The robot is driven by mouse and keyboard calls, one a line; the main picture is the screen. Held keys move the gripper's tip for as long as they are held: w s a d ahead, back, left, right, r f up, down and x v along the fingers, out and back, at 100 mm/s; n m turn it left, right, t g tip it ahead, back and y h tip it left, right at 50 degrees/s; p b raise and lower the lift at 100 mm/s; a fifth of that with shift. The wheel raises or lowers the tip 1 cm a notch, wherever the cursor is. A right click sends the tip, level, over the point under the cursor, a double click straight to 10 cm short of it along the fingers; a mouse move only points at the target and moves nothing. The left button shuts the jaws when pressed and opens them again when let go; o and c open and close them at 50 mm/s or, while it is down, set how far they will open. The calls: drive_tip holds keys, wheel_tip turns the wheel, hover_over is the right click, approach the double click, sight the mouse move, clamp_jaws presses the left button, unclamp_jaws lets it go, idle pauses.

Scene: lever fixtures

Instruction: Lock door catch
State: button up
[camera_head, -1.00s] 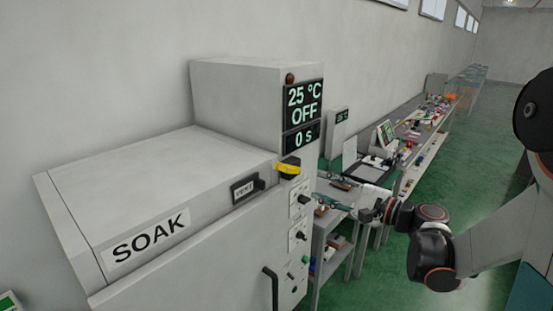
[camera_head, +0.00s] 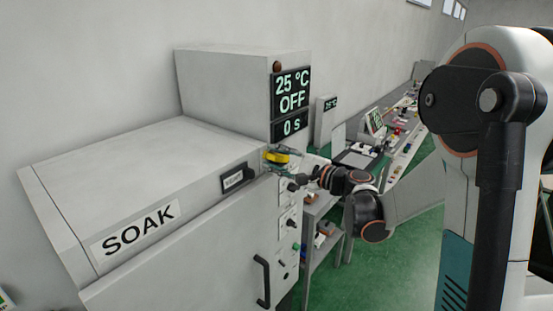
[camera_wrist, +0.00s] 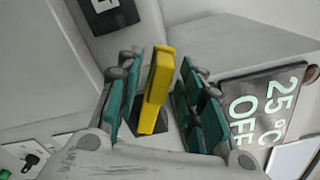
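The yellow door catch (camera_head: 278,156) is on the grey SOAK chamber (camera_head: 150,150), at the corner below the display. In the wrist view the catch (camera_wrist: 157,82) is a yellow bar on a dark base. My gripper (camera_head: 280,160) is at the catch. In the wrist view my gripper (camera_wrist: 162,88) is open, with one green finger on each side of the yellow bar. Narrow gaps show between the bar and the fingers. In the head view the fingers partly cover the catch.
The display (camera_head: 291,92) reads 25 °C and OFF above the catch. A black vent slider (camera_head: 236,177) is to its left. Knobs (camera_head: 289,224) and a black door handle (camera_head: 262,281) are below. A cluttered bench (camera_head: 397,155) runs behind; green floor is clear at right.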

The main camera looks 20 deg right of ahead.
sight(269, 185)
drive_tip(key=shift+w+a, duration=0.1)
clamp_jaws()
drive_tip(key=shift+f, duration=0.15)
drive_tip(key=shift+w+d+f+n+b, duration=0.1)
drive_tip(key=shift+d+f+n+b, duration=0.05)
drive_tip(key=shift+f+n+b, duration=2)
drive_tip(key=shift+w+d+f+n+b, duration=0.15)
drive_tip(key=shift+f+n+b, duration=1.5)
drive_tip(key=shift+n, duration=0.85)
drive_tip(key=shift+w+d+f+n+b, duration=0.1)
drive_tip(key=shift+d+f+n+b, duration=0.05)
drive_tip(key=shift+f+n+b, duration=1.8)
drive_tip(key=shift+r+n, duration=0.3)
drive_tip(key=shift+n, duration=0.1)
